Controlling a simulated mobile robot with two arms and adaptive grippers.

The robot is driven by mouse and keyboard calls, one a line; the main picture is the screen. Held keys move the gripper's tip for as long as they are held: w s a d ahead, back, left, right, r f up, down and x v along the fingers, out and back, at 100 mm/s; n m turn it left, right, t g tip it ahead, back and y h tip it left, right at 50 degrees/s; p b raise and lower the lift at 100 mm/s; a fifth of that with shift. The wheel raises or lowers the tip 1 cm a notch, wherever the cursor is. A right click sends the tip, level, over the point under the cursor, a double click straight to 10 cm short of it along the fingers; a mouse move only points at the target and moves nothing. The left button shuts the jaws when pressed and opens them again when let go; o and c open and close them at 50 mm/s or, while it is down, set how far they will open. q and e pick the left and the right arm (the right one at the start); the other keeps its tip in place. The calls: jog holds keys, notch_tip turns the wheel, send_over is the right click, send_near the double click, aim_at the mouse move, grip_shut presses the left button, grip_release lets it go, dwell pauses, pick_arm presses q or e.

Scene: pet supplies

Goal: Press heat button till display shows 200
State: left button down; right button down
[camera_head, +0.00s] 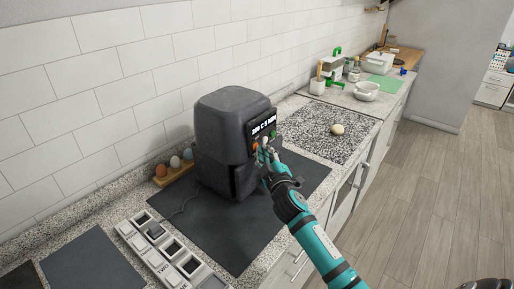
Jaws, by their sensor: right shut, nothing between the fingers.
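A dark grey air fryer (225,115) stands upright on a black mat (240,235) against the tiled wall. Its front display (263,122) is lit with white characters, too small to read with certainty. A small orange control (255,147) shows on the panel below the display. My right gripper (264,154) is shut and empty, with its fingertips at the front panel just under the display. I cannot tell whether they touch a button; the fingers hide part of the panel, and the heat button cannot be singled out. My left gripper is out of view.
Egg-shaped items stand in a wooden holder (174,178) left of the fryer. A pale round object (337,129) rests on the speckled mat (315,133). A white bowl (366,91) stands farther back.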

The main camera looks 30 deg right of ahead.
jog(key=shift+s, duration=0.1)
jog(key=shift+s+d, duration=0.3)
jog(key=shift+s, duration=0.4)
jog(key=shift+p, duration=0.3)
jog(key=s, duration=0.1)
jog(key=s+d, duration=0.1)
jog(key=s, duration=0.1)
jog(key=s+d+p, duration=0.1)
jog(key=shift+s, duration=0.25)
jog(key=shift+f, duration=0.1)
dwell(0.3)
